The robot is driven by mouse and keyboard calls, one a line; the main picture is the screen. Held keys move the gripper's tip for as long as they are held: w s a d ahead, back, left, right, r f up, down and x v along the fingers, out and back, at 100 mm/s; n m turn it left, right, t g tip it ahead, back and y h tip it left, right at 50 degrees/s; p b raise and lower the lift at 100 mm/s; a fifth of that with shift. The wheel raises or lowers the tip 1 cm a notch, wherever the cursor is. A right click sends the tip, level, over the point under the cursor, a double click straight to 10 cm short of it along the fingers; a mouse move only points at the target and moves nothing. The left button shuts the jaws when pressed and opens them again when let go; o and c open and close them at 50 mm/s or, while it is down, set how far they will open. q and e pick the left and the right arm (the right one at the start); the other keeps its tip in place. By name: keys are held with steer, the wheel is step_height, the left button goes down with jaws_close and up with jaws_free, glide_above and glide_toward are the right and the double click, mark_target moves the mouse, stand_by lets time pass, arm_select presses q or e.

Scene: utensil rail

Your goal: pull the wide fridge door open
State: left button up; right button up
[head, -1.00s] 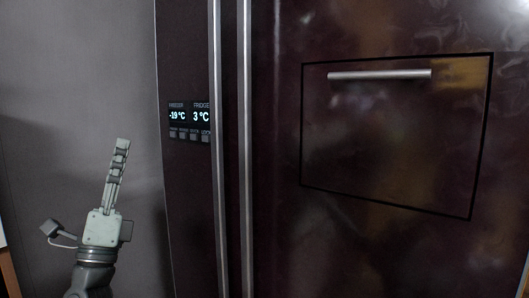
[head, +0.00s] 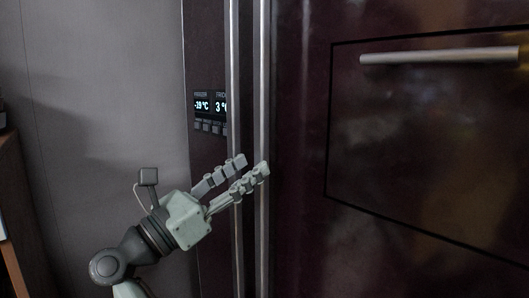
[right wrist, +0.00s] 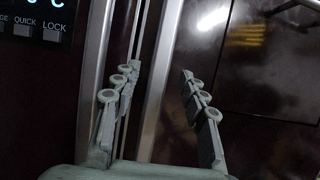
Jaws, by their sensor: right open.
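The wide fridge door (head: 300,230) is dark maroon and fills the right of the head view; it looks closed. Its long vertical metal handle (head: 262,100) runs beside the narrow door's similar handle (head: 234,80). My right gripper (head: 253,164) is open and empty, its fingers pointing toward the handles, with one fingertip overlapping the wide door's handle in the head view. In the right wrist view, that handle (right wrist: 163,75) shows between the two spread fingers (right wrist: 158,72). Whether any finger touches it I cannot tell. My left gripper is not in view.
The narrow freezer door (head: 205,165) carries a lit display (head: 210,105). A framed panel (head: 400,130) with a horizontal bar handle (head: 440,56) is set in the wide door. A grey wall (head: 100,80) and a wooden furniture edge (head: 12,200) stand at left.

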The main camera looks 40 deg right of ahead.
mark_target(257, 160)
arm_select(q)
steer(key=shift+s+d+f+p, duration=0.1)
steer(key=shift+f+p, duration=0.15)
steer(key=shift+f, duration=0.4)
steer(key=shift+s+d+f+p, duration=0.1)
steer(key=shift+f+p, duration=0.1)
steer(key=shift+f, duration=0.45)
arm_select(e)
steer(key=shift+x, duration=2.35)
steer(key=shift+c, duration=0.5)
jaws_close()
